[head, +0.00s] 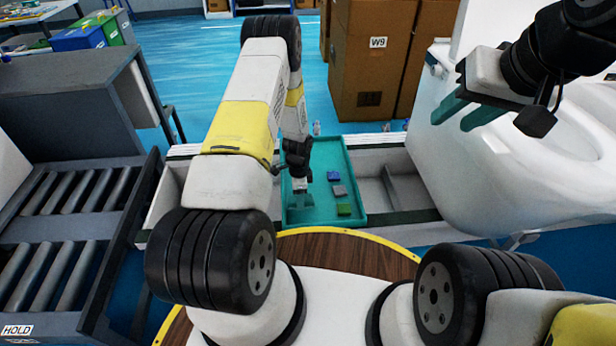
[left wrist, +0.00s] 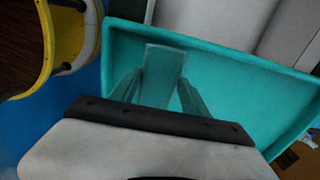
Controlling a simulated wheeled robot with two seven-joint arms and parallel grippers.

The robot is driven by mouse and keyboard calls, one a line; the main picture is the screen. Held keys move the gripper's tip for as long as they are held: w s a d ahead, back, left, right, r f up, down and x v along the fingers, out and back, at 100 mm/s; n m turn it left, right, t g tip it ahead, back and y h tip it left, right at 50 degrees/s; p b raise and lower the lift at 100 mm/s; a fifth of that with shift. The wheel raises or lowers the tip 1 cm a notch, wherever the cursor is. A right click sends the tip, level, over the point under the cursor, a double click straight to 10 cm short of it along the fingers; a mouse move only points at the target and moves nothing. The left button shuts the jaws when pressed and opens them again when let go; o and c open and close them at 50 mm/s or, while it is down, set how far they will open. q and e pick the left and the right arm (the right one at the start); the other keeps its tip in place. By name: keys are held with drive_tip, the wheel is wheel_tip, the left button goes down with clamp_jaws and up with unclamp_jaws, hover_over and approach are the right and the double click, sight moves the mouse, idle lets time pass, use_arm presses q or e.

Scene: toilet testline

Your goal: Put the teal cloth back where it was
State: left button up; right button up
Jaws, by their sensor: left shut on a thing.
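My left gripper (head: 302,190) points down over the left side of a teal tray (head: 351,160). In the left wrist view, its two teal fingers (left wrist: 157,90) are closed on the sides of the teal cloth (left wrist: 165,68), a flat rectangular piece. I cannot tell whether the cloth touches the tray floor (left wrist: 226,78). In the same tray, to the right of the gripper, a blue cloth (head: 333,176), a grey cloth (head: 339,190) and a green cloth (head: 344,209) lie in a column. My right gripper (head: 463,112) is open and empty, in front of the white toilet.
The white toilet (head: 580,180) stands at the right. A grey-white compartment (head: 385,190) adjoins the tray. Cardboard boxes (head: 376,85) stand behind. A roller conveyor (head: 60,215) is at the left. A round wooden top with yellow rim (head: 345,250) lies in front of the tray.

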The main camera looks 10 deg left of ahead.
use_arm(q)
drive_tip(key=shift+s+d+f, duration=0.1)
drive_tip(key=shift+s+f, duration=0.05)
drive_tip(key=shift+f, duration=1.4)
drive_tip(key=shift+f, duration=0.1)
drive_tip(key=o, duration=1.3)
